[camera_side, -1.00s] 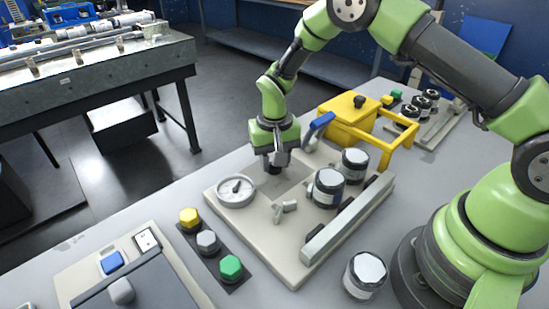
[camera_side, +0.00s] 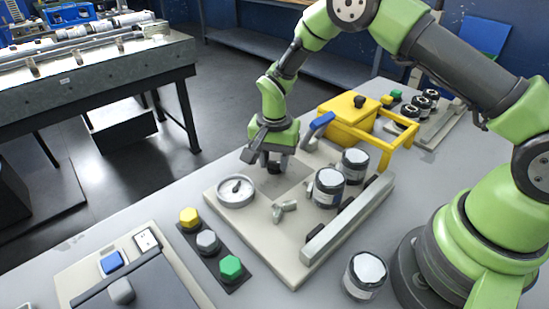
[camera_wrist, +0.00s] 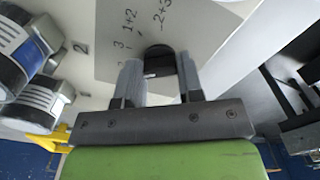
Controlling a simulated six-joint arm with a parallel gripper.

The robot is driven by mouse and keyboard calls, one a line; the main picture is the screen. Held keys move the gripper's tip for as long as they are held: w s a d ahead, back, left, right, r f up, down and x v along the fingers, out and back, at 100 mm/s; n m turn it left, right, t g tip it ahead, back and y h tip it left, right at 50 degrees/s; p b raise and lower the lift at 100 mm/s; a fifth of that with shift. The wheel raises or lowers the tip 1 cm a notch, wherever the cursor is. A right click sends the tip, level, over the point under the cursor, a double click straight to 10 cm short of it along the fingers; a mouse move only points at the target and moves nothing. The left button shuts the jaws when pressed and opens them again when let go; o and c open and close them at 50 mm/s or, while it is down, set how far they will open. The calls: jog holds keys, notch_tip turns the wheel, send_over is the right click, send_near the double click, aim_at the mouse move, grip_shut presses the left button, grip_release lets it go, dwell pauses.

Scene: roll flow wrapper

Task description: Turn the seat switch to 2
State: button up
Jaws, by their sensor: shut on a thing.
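The seat switch (camera_wrist: 160,57) is a dark rounded knob on a light plate, between the two fingers of my gripper (camera_wrist: 159,76) in the wrist view. My gripper is shut on the knob. Printed marks such as 1+2, 2+3, 3 and 2 lie around it; which one it points to I cannot tell. In the side view my gripper (camera_side: 273,165) reaches down to the far part of the beige panel (camera_side: 262,243), and the fingers and wrist largely hide the knob.
Jars (camera_side: 328,188) and a blue handle (camera_side: 318,126) stand to the right. A yellow frame (camera_side: 350,118) is behind. Coloured hexagonal knobs (camera_side: 207,241) sit front left.

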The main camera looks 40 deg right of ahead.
dwell(0.3)
jog(key=o, duration=0.9)
notch_tip(320, 180, up, 10)
jog(key=shift+r, duration=0.1)
notch_tip(320, 180, up, 7)
jog(key=n+t, duration=0.1)
send_over(275, 162)
jog(key=s, duration=0.2)
jog(key=s+r+n+t+y, duration=0.1)
jog(key=s+r+n+t, duration=0.1)
jog(key=s+r, duration=0.55)
jog(key=s+r+n+t, duration=0.1)
jog(key=s, duration=0.3)
jog(key=s+r+n+t, duration=0.1)
jog(key=s+n, duration=0.1)
jog(key=s, duration=0.3)
jog(key=s+r+n+t+y, duration=0.1)
jog(key=s+t, duration=0.1)
jog(key=s, duration=0.2)
jog(key=shift+s+d+r, duration=0.2)
jog(key=shift+s, duration=0.1)
